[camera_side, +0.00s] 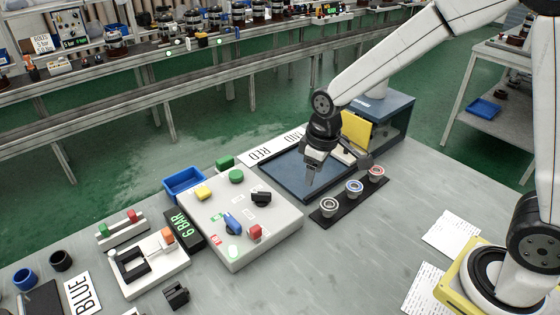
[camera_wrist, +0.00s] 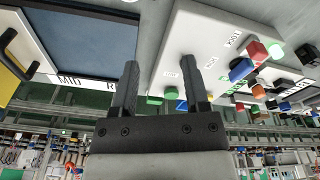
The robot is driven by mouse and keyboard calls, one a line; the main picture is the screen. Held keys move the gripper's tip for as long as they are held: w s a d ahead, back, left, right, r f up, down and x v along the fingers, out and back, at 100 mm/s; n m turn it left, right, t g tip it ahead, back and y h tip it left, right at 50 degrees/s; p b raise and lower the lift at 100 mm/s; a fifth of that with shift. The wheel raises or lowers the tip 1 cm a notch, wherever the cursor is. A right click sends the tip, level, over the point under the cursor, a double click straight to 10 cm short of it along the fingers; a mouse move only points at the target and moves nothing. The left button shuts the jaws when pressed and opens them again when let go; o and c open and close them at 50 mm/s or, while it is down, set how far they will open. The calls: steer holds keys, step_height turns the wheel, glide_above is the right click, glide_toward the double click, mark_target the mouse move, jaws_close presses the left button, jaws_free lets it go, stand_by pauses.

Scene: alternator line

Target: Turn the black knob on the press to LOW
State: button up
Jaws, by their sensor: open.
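The press is a pale, raised control box (camera_side: 272,225) on the bench. Its black knob (camera_side: 261,197) sits near the box's right edge, with small white labels around it. My gripper (camera_side: 337,172) is open and empty, above the dark blue tray to the right of the box, apart from the knob. In the wrist view, my gripper's two fingers (camera_wrist: 158,64) are spread with nothing between them.
The box also bears a blue knob (camera_side: 232,222), a red button (camera_side: 255,231), a yellow button (camera_side: 203,193) and a green one (camera_side: 236,175). A 6 BAR display (camera_side: 184,228) stands left.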

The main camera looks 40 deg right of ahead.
mark_target(261, 193)
steer(key=w+a+n, duration=0.1)
steer(key=w+a, duration=0.1)
steer(key=w, duration=0.1)
steer(key=w+a+n+g, duration=0.1)
steer(key=w+a+n, duration=0.1)
steer(key=w+a, duration=0.1)
steer(key=w+a+n, duration=0.1)
steer(key=w+a, duration=0.1)
steer(key=w, duration=0.1)
steer(key=shift+w+a+f+n, duration=0.15)
steer(key=shift+a+f+n, duration=0.15)
steer(key=shift+a+n, duration=0.1)
steer(key=shift+f, duration=3.9)
jaws_close()
